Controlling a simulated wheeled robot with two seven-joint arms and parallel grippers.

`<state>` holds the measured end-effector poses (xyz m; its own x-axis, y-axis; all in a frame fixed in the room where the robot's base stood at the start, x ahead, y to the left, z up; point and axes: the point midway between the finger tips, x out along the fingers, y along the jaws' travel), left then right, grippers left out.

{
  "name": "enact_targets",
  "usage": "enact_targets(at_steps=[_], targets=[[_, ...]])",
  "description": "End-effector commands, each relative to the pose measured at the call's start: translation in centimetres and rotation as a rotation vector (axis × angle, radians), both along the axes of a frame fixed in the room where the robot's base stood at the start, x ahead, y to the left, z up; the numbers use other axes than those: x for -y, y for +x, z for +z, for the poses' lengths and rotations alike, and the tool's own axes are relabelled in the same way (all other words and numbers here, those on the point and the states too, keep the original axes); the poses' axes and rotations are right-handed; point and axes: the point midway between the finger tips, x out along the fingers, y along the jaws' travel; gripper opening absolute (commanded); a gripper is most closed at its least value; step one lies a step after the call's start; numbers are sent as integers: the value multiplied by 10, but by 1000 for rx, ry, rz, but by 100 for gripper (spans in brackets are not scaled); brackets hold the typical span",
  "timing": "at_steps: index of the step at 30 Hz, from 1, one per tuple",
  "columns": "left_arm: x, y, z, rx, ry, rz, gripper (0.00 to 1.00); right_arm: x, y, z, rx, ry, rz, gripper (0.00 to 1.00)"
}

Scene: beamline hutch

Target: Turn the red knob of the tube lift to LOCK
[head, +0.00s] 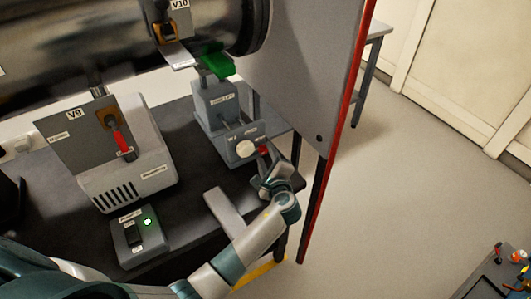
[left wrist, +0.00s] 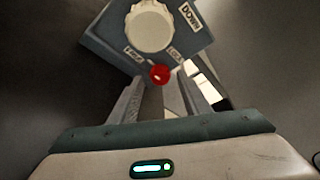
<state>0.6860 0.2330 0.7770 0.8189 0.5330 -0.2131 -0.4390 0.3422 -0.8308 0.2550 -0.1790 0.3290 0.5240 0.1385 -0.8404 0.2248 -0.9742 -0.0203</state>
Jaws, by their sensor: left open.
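The tube lift (head: 222,112) is a grey box on the dark bench, under the large dark tube. Its front carries a big white knob (head: 245,149) and a small red knob (head: 263,150). My left gripper (head: 267,170) is open just in front of the red knob. Its two fingers lie either side of the line to the knob; I cannot tell whether they touch it. My right gripper is not in view.
A V9 box with a red handle (head: 122,140) and a small switch box with a green light (head: 140,235) stand left on the bench (head: 185,180). A grey panel with a red edge (head: 310,70) rises close right of the lift. Open floor lies beyond.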

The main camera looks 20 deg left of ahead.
Motion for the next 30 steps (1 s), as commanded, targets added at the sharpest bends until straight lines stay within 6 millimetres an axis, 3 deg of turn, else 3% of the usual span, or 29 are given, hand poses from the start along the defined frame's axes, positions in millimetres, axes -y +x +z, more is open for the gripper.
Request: enact_targets(at_steps=[6,15,20,30], targets=[[-7,11,-3,0,0,0,43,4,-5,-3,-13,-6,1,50],[-8,12,-3,0,-1,-1,43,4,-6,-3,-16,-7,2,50],[-7,11,-3,1,-1,0,5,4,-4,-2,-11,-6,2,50],[-7,11,-2,-11,7,1,3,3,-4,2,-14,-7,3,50]])
